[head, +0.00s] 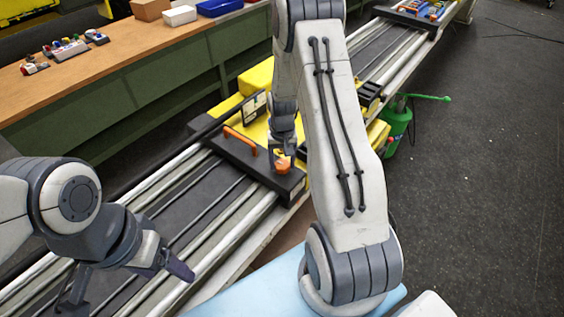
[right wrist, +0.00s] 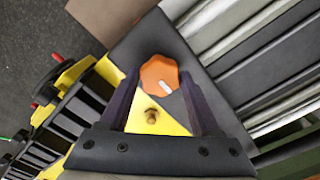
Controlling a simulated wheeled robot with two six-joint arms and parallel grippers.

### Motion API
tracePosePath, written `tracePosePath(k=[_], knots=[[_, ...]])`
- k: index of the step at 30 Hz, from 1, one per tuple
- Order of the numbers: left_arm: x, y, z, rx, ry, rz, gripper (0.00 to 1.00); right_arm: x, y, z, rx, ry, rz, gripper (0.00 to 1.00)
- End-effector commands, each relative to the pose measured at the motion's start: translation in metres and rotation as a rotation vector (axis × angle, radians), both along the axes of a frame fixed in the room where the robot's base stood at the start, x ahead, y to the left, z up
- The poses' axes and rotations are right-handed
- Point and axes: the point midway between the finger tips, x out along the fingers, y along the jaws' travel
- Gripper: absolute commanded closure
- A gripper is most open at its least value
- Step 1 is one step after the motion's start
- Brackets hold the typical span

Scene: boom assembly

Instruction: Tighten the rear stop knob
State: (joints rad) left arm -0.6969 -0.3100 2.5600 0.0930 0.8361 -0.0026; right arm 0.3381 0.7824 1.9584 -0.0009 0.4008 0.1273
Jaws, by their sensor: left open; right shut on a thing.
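The orange stop knob (head: 282,166) sits on a dark plate (head: 232,153) that lies across the rails. In the right wrist view the knob (right wrist: 160,75) is lobed, with a short white mark on its face. My right gripper (head: 284,157) is shut on the knob. In the right wrist view its dark fingertips (right wrist: 160,80) lie on either side of the knob. My left gripper (head: 125,284) is open and empty over the rails at the lower left, away from the knob. My right arm hides part of the yellow carriage beyond the plate.
An orange handle (head: 240,141) stands on the same plate. A brass-coloured stud (right wrist: 152,116) on yellow metal is near my right fingers. A wooden bench (head: 110,68) with small parts and boxes runs along the left. A green can (head: 397,122) stands right of the rails. The right floor is mostly clear.

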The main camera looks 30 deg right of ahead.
Motion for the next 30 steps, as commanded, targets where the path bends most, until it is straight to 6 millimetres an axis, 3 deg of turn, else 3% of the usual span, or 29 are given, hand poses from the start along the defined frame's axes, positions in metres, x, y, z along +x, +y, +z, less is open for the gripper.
tracePosePath(k=[1,2,3,4,17,30], knots=[[0.000,0.000,0.000,0.000,0.000,0.000,0.28,0.000,0.000,0.000,0.001,0.000,-0.004,0.92],[0.000,0.000,0.000,0.000,0.000,0.000,0.28,0.000,0.000,0.000,0.001,0.000,-0.004,0.25],[0.000,0.000,0.000,0.000,0.000,0.000,0.28,0.000,0.000,0.000,0.001,0.000,-0.004,0.09],[0.000,0.000,0.000,0.000,0.000,0.000,0.28,0.000,0.000,0.000,0.001,0.000,-0.004,0.06],[0.000,0.000,-0.004,0.000,0.000,0.000,0.28,0.001,0.000,0.009,0.000,-0.003,-0.001,0.06],[0.000,0.000,-0.026,0.000,0.000,0.004,0.28,0.001,-0.001,0.087,-0.001,-0.005,-0.002,0.06]])
